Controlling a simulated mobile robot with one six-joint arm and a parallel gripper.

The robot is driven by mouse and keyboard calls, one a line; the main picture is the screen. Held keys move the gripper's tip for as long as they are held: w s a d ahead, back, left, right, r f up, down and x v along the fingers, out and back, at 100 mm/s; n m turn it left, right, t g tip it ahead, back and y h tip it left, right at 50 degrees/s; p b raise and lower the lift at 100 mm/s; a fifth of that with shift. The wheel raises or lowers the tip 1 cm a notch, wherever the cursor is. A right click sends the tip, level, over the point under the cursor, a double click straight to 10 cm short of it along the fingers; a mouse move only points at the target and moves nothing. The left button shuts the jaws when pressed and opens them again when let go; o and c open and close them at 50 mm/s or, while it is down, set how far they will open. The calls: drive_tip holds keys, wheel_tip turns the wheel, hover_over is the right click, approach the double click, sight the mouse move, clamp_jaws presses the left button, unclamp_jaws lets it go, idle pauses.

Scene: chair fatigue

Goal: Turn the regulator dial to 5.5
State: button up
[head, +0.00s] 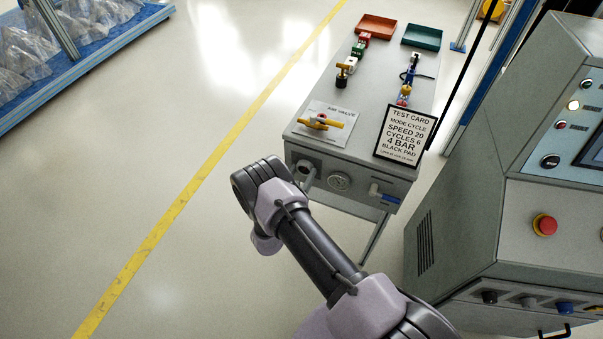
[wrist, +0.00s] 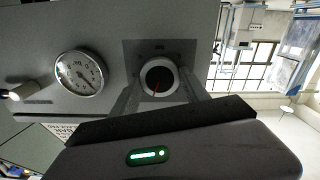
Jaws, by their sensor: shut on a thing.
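A yellow-handled air valve (head: 322,122) and a test card (head: 405,136) are on the cabinet top. A blue-handled valve (head: 384,195) sticks out of the front panel at right. A control console (head: 520,205) stands close on the right.

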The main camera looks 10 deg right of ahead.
drive_tip(key=m, duration=0.4)
drive_tip(key=shift+m+p, duration=0.3)
drive_tip(key=m+p, duration=0.1)
drive_tip(key=m, duration=0.3)
drive_tip(key=shift+m, duration=0.3)
drive_tip(key=m+p, duration=0.1)
drive_tip(key=m, duration=0.3)
drive_tip(key=shift+s+d+m, duration=0.1)
drive_tip(key=shift+m, duration=0.2)
drive_tip(key=shift+f+m+p, duration=0.1)
drive_tip(key=shift+m+p, duration=0.85)
drive_tip(key=shift+m, duration=1.15)
drive_tip(key=o, duration=1.4)
drive_tip(key=shift+c, duration=0.2)
